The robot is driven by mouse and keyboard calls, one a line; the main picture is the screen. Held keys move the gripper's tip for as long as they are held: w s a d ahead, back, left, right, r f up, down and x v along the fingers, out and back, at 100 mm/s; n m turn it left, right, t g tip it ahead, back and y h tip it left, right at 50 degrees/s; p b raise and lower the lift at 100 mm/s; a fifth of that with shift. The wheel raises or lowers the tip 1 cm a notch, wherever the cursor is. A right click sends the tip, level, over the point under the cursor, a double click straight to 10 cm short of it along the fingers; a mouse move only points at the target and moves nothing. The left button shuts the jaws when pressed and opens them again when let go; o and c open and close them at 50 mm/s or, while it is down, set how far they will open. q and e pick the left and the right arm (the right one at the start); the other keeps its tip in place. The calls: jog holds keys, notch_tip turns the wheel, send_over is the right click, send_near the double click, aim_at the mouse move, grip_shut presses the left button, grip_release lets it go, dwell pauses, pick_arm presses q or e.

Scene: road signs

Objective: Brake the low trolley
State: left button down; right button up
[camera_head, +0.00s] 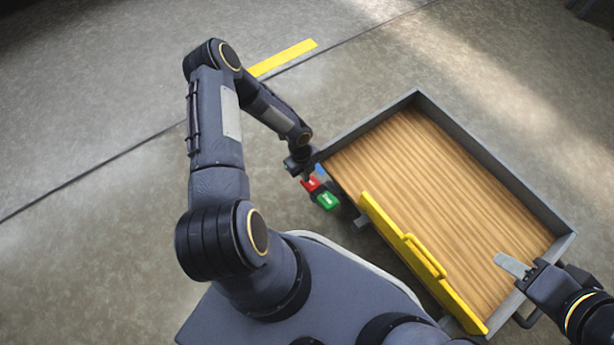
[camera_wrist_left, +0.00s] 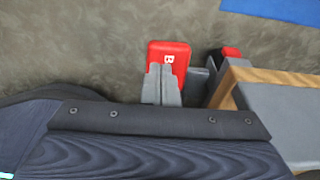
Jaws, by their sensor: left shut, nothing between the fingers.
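The low trolley (camera_head: 480,158) has a wooden deck inside a grey rim and fills the right of the head view. A red pedal (camera_head: 311,184) and a green pedal (camera_head: 327,201) stick out at its left corner. In the left wrist view the red pedal (camera_wrist_left: 180,49) carries a white letter B. My left gripper (camera_wrist_left: 162,72) is shut and empty, its fingertips overlapping the red pedal's near part; I cannot tell whether they touch it. In the head view this gripper (camera_head: 304,173) is beside the pedals. My right gripper (camera_head: 512,265) is over the trolley's right end, its finger gap unclear.
A yellow panel (camera_head: 385,222) with a handle runs along the trolley's near side. A second red-and-black part (camera_wrist_left: 230,53) shows beside the trolley in the wrist view. A yellow stripe (camera_head: 283,58) marks the floor. The floor left of the trolley is clear.

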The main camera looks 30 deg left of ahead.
pick_arm(q)
jog(key=shift+w+a+f+b, duration=0.1)
jog(key=shift+a+f+b, duration=0.1)
jog(key=shift+f+b, duration=0.2)
pick_arm(e)
jog(key=shift+w+a+f, duration=0.1)
jog(key=shift+a+f, duration=0.15)
jog(key=shift+f, duration=0.3)
